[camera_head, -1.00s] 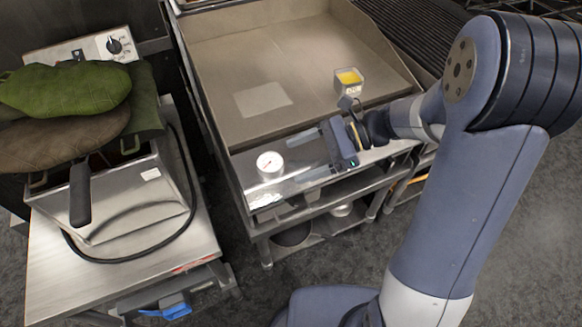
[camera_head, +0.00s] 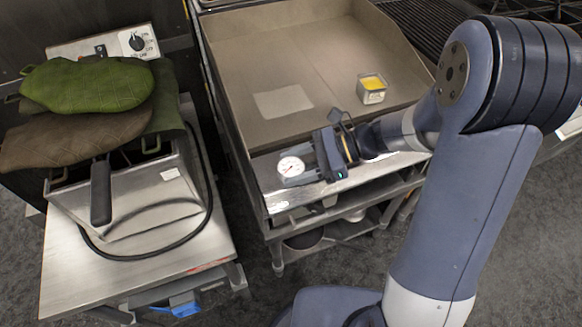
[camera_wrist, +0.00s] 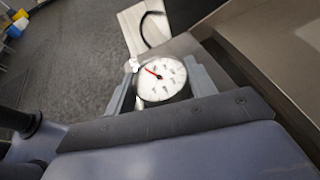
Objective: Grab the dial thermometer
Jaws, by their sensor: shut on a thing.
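The dial thermometer (camera_head: 291,167) has a round white face with a red needle. It is at the front steel ledge of the griddle station in the head view. In the wrist view the thermometer (camera_wrist: 162,79) sits between the two fingers, its face toward the camera. My gripper (camera_head: 300,167) is shut on it, one finger on each side. The gripper also shows in the wrist view (camera_wrist: 160,85). I cannot tell whether the thermometer still touches the ledge.
The griddle (camera_head: 225,60) with raised walls lies behind the ledge. A small container with yellow contents (camera_head: 371,88) stands on it. At left, a fryer (camera_head: 130,200) with green and brown oven mitts (camera_head: 85,84) on top stands on a steel table (camera_head: 75,265).

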